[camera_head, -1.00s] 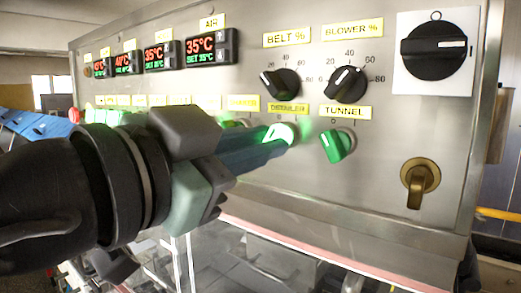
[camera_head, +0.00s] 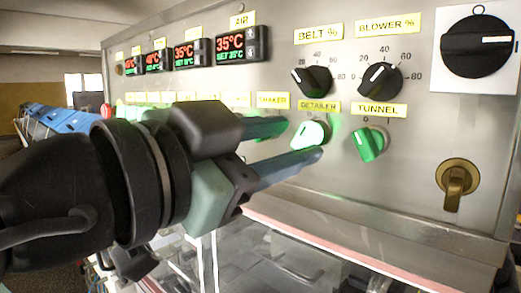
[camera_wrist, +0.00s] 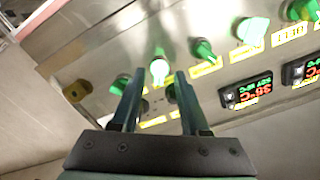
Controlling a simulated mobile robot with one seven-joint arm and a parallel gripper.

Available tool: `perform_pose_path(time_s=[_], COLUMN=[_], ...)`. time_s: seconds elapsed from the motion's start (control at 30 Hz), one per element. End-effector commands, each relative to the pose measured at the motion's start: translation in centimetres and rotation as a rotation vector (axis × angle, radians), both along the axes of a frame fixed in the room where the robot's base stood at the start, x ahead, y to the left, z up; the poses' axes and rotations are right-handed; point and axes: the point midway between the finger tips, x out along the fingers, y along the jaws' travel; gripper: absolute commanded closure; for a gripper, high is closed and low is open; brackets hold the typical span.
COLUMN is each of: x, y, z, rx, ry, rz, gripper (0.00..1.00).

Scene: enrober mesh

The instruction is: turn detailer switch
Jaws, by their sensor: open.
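The detailer switch (camera_head: 309,134) is a bright, lit green knob under its yellow DETAILER label (camera_head: 319,106) on the steel panel. My gripper (camera_head: 303,138) is open in front of it. In the head view one finger ends left of the knob and the other overlaps its lower edge. In the wrist view the lit knob (camera_wrist: 160,70) lies between the two fingertips (camera_wrist: 160,77), with a gap on each side. I cannot tell whether a finger touches it. The upper finger hides much of the shaker knob in the head view.
The green tunnel knob (camera_head: 369,144) sits close on the right. Black belt (camera_head: 312,80) and blower (camera_head: 380,79) dials are above. A green shaker knob (camera_wrist: 204,50) shows in the wrist view. A brass handle (camera_head: 457,182) and a black rotary switch (camera_head: 477,46) are at far right.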

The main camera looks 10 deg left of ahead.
Motion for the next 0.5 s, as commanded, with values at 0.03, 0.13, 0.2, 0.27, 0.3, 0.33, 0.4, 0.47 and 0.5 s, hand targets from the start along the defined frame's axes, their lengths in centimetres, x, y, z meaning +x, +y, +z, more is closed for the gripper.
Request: perform_pose_path(time_s=[0.03,0.13,0.2,0.27,0.3,0.33,0.4,0.47,0.5], x=[-0.7,-2.3,-3.6,-4.8,-5.5,-6.0,-7.1,-7.9,-8.3], y=[0.5,1.8,2.7,3.6,4.0,4.4,5.2,5.8,6.1], z=[0.0,0.0,-0.1,0.0,0.0,0.0,0.0,0.0,0.0], rx=[0.000,0.000,0.002,0.000,0.001,0.001,0.001,0.001,0.001], ry=[-0.001,-0.002,-0.003,-0.003,-0.001,-0.002,0.000,-0.002,-0.002], rz=[0.003,0.006,0.006,0.006,0.004,0.005,0.004,0.003,0.003], gripper=[0.55,0.55,0.55,0.55,0.55,0.55,0.55,0.55,0.55])
